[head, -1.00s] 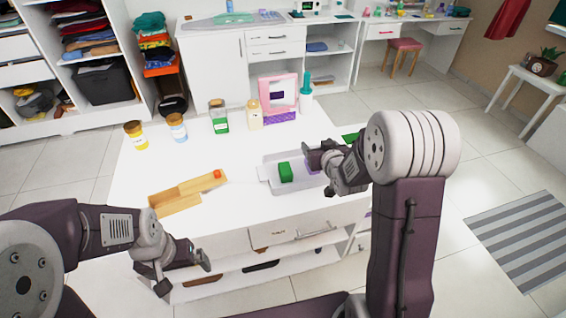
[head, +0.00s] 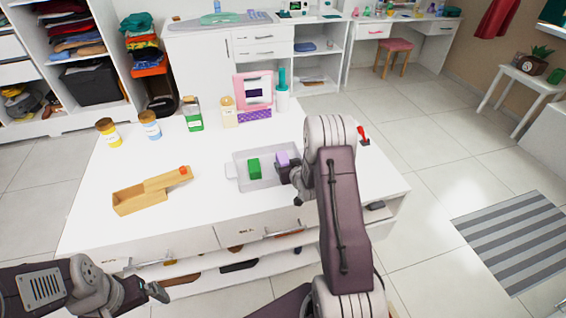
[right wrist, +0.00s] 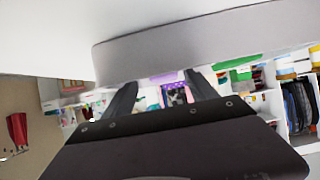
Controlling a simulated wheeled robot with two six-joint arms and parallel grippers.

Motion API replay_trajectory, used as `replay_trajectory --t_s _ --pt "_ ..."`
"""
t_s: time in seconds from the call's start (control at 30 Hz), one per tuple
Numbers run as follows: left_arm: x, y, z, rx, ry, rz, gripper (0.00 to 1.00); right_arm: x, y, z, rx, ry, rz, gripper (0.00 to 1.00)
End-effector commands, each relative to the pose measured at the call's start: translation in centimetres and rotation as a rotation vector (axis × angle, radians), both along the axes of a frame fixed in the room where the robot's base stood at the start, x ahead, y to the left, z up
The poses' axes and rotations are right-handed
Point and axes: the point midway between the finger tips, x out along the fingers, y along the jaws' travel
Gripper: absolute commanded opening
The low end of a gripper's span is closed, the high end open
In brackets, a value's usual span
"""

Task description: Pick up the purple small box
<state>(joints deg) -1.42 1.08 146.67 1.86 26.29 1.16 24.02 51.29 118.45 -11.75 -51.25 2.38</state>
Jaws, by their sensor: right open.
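A small light purple box (head: 282,158) sits at the right side of a grey translucent tray (head: 240,183) on the white table, to the right of a green block (head: 254,168). My right gripper (head: 289,170) is at the tray's right end, beside the purple box and partly covering it; I cannot tell whether they touch.
A wooden box (head: 140,198) with a red knob lies left of the tray. Several jars, including a green one (head: 193,115), a pink-framed item (head: 253,91) and a purple patterned item (head: 254,115) stand at the back. The table's front left is clear.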

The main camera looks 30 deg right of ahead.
Motion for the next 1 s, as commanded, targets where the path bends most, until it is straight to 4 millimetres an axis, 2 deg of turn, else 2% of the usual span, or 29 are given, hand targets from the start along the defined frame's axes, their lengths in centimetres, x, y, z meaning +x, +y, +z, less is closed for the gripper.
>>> replay_trajectory --t_s 0.2,0.47,0.73,0.97,1.0 --pt "0.0 0.0 0.0 0.0 0.0 0.0 1.0 1.0 -0.1 -0.5 0.0 0.0 0.001 0.66" --pt "0.0 0.0 -0.1 0.0 0.0 0.0 1.0 4.8 -0.7 -2.6 0.0 -0.001 0.002 0.66" --pt "0.0 0.0 -0.1 0.0 0.0 0.0 1.0 5.2 -0.8 -2.7 -0.001 -0.001 0.001 0.66" --pt "0.0 0.0 -0.1 0.0 0.0 0.0 1.0 5.1 -0.8 -2.7 0.0 0.0 0.001 0.02" --pt "0.0 0.0 -0.1 0.0 0.0 0.0 1.0 5.1 -0.8 -2.7 -0.001 -0.001 0.001 0.0"
